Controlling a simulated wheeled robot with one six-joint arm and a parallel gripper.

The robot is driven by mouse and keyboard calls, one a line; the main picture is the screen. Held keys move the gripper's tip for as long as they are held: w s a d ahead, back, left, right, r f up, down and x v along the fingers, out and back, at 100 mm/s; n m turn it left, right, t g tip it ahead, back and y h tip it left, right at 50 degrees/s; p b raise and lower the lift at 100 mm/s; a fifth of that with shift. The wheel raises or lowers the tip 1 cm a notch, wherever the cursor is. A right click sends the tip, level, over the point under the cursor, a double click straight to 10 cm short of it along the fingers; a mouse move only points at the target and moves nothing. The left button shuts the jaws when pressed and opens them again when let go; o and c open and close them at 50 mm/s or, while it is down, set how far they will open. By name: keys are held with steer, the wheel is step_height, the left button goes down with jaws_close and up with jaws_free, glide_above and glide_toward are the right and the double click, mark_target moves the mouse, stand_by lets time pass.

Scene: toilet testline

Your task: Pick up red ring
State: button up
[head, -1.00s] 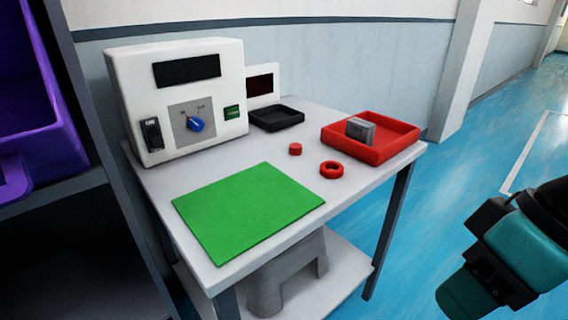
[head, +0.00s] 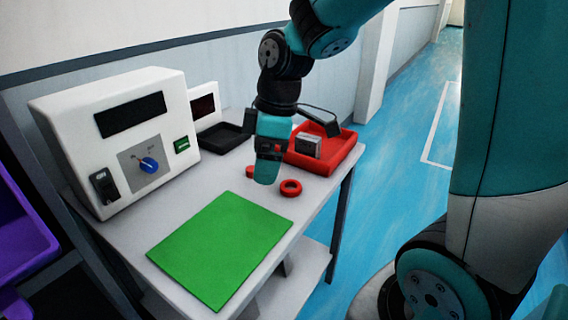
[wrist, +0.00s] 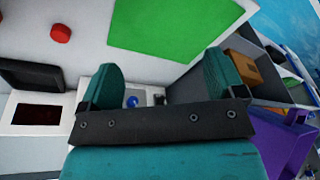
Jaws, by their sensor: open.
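The red ring (head: 291,194) lies flat on the grey table, right of the green mat's far corner, in the head view. My gripper (head: 266,176) hangs over the table just left of the ring, apart from it as seen there. In the wrist view my gripper (wrist: 166,72) shows two teal fingers spread wide with nothing between them. The ring is not visible in the wrist view. A small solid red cap (head: 249,172) is partly hidden behind my gripper; it also shows in the wrist view (wrist: 61,33).
A white instrument box (head: 75,125) with a blue knob stands at the table's left. A black tray (head: 222,138) and a red tray (head: 340,156) holding a grey block (head: 308,145) are at the back. The green mat (head: 215,250) lies bare in front. Purple bins are at left.

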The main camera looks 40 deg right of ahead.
steer(key=w+d+r+n+h+p, duration=0.1)
steer(key=w+d+n+p, duration=0.15)
steer(key=d, duration=0.45)
steer(key=w+d+r+n+p, duration=0.1)
steer(key=w+d+p, duration=0.25)
steer(key=d, duration=0.25)
glide_above(291, 185)
steer(key=d, duration=0.1)
steer(key=shift+g, duration=0.3)
step_height(291, 185, down, 12)
steer(key=shift+s+r, duration=0.1)
steer(key=shift+a+f, duration=0.25)
steer(key=shift+f, duration=1.15)
steer(key=shift+a+f, duration=0.2)
steer(key=shift+f, duration=1.2)
steer(key=shift+c, duration=0.2)
steer(key=c, duration=1)
